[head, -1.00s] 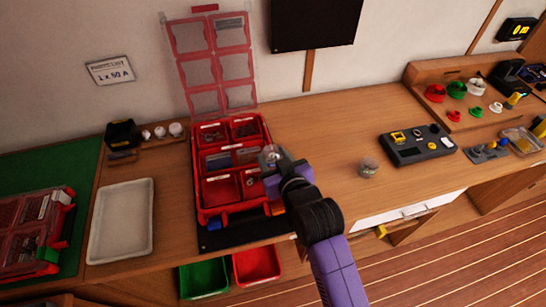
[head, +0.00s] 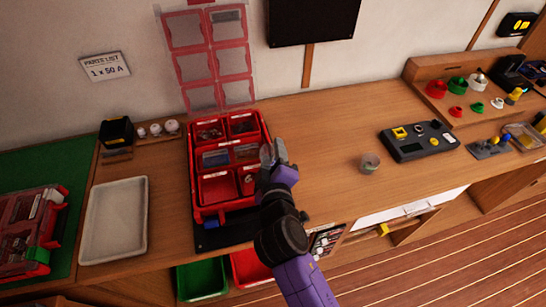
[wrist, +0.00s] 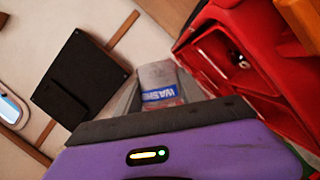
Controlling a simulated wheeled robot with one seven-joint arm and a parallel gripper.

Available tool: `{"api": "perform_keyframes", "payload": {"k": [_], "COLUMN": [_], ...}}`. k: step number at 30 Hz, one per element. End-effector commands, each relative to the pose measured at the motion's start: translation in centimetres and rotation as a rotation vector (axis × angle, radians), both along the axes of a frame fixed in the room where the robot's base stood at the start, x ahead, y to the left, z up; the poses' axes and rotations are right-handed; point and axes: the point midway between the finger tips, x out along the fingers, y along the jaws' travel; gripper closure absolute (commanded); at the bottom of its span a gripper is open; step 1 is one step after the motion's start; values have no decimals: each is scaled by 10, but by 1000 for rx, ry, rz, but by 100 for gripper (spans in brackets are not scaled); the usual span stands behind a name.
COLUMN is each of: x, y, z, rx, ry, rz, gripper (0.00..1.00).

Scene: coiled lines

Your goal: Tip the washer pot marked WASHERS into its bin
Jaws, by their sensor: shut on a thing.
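My gripper (head: 272,155) is at the right edge of the open red compartment case (head: 203,216), above the bench. In the wrist view it is shut on the washer pot (wrist: 158,82), a greyish pot whose blue label reads "WASH", the rest cut off. In the head view the fingers largely hide the pot. It looks tilted, but its mouth is not visible. In the wrist view a red compartment (wrist: 215,50) of the case lies to the right of the pot, with a few small shiny pieces (wrist: 240,61) in it. I cannot read that compartment's label.
A second small pot (head: 369,163) stands on the bench to the right, near a dark device (head: 418,142). A white tray (head: 116,256) lies left of the case. The case's clear-windowed lid (head: 207,58) stands up behind it. Green and red bins (head: 202,280) sit below.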

Motion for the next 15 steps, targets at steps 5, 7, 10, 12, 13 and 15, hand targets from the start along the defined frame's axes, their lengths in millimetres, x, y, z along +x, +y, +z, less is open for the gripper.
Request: {"api": "perform_keyframes", "payload": {"k": [5,7,10,12,13,15], "x": [-1,-1,-1,-1,-1,-2], "y": [2,2,3,3,4,5], "z": [-4,-4,-4,-5,-4,-3], "rx": [-94,-133,-188,-228,-246,-287], "ry": [-42,-59,-83,-101,-108,-127], "rz": [1,1,1,1,1,1], "gripper": [94,94,94,94,94,94]}}
